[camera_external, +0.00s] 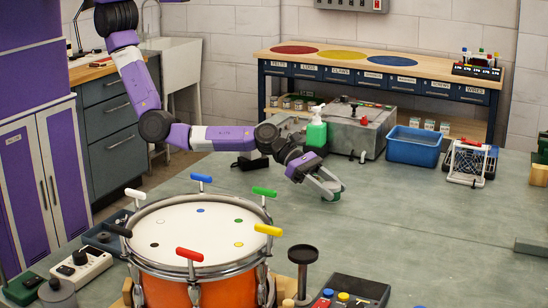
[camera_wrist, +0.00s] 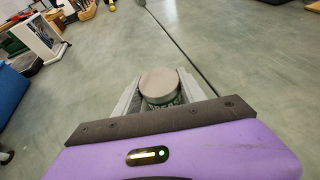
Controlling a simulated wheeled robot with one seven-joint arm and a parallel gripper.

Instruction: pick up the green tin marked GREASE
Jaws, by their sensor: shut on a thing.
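The green tin (camera_wrist: 160,88) has a pale round lid in the wrist view. A strip of its green side with partly readable letters shows below the lid. My gripper (camera_wrist: 158,84) is shut on it, with one grey finger on each side. In the external view, my gripper (camera_external: 326,186) is low over the grey bench, right of the drum. A little of the green tin (camera_external: 339,187) shows at the fingers there. I cannot tell whether the tin touches the bench or is just above it.
An orange drum (camera_external: 200,240) with coloured T-handles stands at the front left. A green spray bottle (camera_external: 316,130), a grey metal box (camera_external: 358,134), a blue bin (camera_external: 413,147) and a white rack (camera_external: 467,162) stand behind my gripper. The bench right of my gripper is clear.

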